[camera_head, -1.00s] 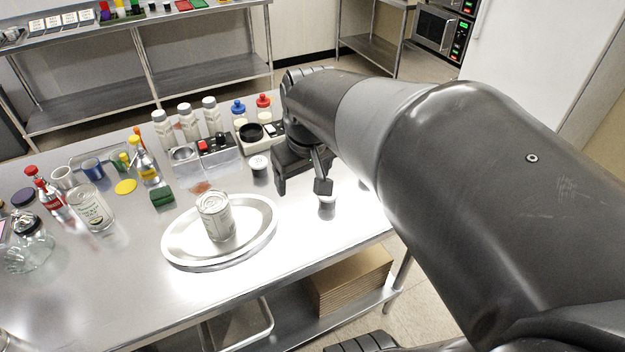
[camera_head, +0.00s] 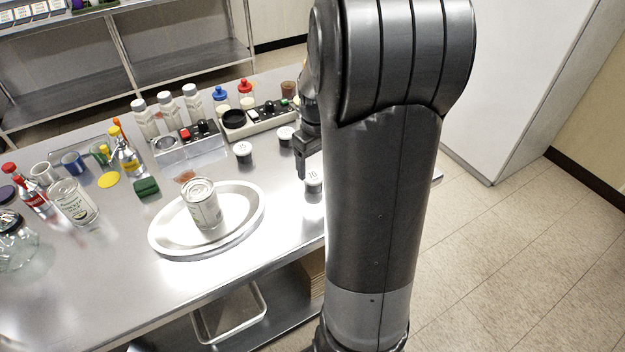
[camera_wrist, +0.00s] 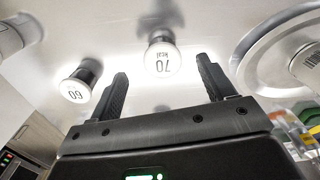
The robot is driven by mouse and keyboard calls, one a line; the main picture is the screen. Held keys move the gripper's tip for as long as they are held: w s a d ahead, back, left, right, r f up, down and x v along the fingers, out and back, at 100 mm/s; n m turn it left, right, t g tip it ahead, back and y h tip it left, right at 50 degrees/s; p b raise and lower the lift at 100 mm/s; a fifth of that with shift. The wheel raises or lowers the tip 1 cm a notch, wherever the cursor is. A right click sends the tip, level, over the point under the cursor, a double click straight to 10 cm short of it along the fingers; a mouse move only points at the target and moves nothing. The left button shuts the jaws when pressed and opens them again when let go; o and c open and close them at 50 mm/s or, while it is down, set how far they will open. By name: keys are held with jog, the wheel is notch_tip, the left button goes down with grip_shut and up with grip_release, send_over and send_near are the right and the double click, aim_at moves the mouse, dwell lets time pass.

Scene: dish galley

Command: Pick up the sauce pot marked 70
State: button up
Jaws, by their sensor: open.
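The sauce pot marked 70 (camera_wrist: 163,57) is a small dark pot with a white lid, standing on the steel table. In the wrist view it lies ahead of the gap between the fingers of my gripper (camera_wrist: 163,82), which is open and empty. In the head view my gripper (camera_head: 304,160) is partly hidden by my arm. A white-lidded pot (camera_head: 313,182) just below its finger seems to be the same one; its small label is hard to read there.
Two more small pots, one left (camera_head: 243,149) and one behind (camera_head: 285,134), stand near my gripper. An oval tray (camera_head: 163,237) holding a tin can (camera_head: 203,208) lies to the left. The table's right edge is close.

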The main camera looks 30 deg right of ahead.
aim_at(315, 177)
jog(key=f, duration=0.6)
jog(key=shift+w+a+f, duration=0.1)
jog(key=shift+w+f, duration=0.1)
jog(key=shift+w, duration=0.15)
jog(key=c, duration=1.1)
